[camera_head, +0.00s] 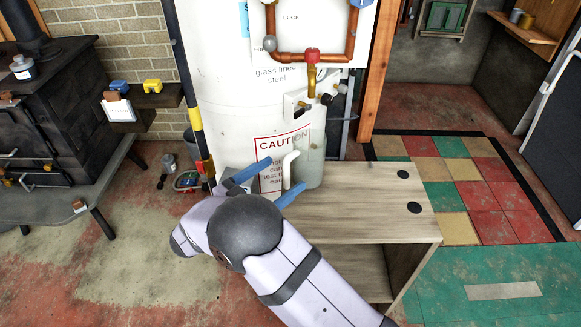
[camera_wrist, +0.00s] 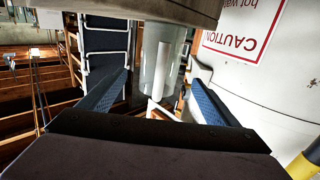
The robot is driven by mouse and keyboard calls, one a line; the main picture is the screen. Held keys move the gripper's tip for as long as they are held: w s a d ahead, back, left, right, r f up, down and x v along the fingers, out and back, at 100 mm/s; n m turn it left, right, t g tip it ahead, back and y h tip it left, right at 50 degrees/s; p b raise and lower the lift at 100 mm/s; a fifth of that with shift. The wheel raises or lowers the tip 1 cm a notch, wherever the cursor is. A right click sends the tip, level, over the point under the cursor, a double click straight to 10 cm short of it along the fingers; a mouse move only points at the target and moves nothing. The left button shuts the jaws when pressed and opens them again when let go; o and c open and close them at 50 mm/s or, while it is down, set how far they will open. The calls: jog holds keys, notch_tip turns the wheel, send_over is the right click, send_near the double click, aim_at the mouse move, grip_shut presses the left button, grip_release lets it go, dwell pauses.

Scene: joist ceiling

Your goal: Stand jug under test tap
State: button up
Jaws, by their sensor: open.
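The jug (camera_head: 315,160) is a clear grey cylinder with a white handle (camera_head: 290,168) on its left side. It appears upright on the wooden bench top (camera_head: 370,195), in front of the white tank. The brass test tap (camera_head: 311,82), with a red knob, is above it in the head view. My gripper (camera_head: 287,171) is open, its blue fingers on either side of the handle. In the upside-down wrist view, the jug (camera_wrist: 150,55) and handle show between the spread fingertips (camera_wrist: 160,78). Neither finger visibly touches the handle. The jug's base is partly hidden.
The white tank (camera_head: 230,110) with a CAUTION sign rises right behind the jug. Copper pipes (camera_head: 355,35) and a small valve plate (camera_head: 300,102) are above. The right of the bench top is clear apart from two dark holes. A black stove (camera_head: 60,110) stands far left.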

jog(key=shift+v, duration=0.95)
